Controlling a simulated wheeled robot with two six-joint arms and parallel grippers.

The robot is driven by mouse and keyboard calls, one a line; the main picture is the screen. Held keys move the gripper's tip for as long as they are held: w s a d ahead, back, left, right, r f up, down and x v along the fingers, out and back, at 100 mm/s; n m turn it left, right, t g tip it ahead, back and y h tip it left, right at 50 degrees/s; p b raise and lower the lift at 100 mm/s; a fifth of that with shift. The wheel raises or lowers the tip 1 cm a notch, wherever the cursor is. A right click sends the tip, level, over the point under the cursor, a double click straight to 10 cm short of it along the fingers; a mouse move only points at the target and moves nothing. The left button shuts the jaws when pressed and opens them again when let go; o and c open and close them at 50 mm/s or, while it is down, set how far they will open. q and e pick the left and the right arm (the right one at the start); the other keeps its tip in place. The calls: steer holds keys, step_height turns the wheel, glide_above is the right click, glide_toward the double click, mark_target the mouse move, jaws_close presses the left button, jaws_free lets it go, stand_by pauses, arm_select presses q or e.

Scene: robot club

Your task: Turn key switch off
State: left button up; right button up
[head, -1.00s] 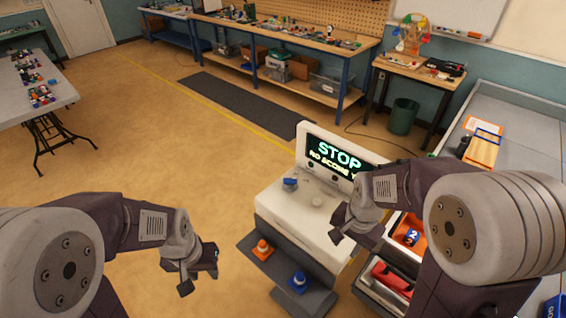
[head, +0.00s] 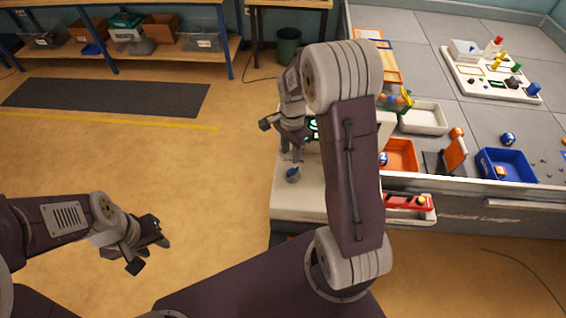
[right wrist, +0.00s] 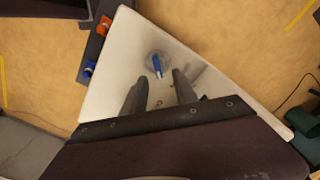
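The white console (head: 285,200) stands left of the large grey table, its screen mostly hidden behind my right arm. The key switch (head: 292,174) with a blue handle is on its top. In the right wrist view the blue handle (right wrist: 157,66) sits on a round grey base, its long side nearly vertical in the picture. My right gripper (head: 292,155) is over the console near the key switch. In the right wrist view its two fingers (right wrist: 159,88) are apart with nothing between them, pointing towards the key. My left gripper (head: 150,255) is open and empty over the floor.
An orange bin (head: 400,155) and a blue bin (head: 507,165) are on the grey table (head: 470,190) at the right. A red item (head: 405,202) is in a drawer below. Orange (right wrist: 105,22) and blue (right wrist: 90,68) knobs sit on a dark ledge beside the console.

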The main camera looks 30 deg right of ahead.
mark_target(292, 169)
steer(key=shift+s+d, duration=0.2)
steer(key=shift+d, duration=0.1)
steer(key=shift+s+d+f, duration=0.15)
steer(key=shift+s+f, duration=0.05)
steer(key=shift+f, duration=0.35)
steer(key=shift+s+d+f, duration=0.15)
steer(key=shift+s+f, duration=0.05)
steer(key=shift+f, duration=0.3)
steer(key=f, duration=0.2)
steer(key=f+p, duration=0.1)
steer(key=f, duration=0.3)
steer(key=shift+w+a+p, duration=0.35)
steer(key=shift+w, duration=0.05)
steer(key=shift+d+f, duration=0.1)
steer(key=shift+f, duration=0.25)
steer(key=shift+s+d+f, duration=0.1)
steer(key=shift+s, duration=0.1)
arm_select(q)
steer(key=shift+s+d+r, duration=0.2)
steer(key=shift+r, duration=0.3)
steer(key=shift+s+d+r, duration=0.15)
steer(key=shift+r, duration=0.35)
arm_select(e)
steer(key=shift+w, duration=0.1)
jaws_close()
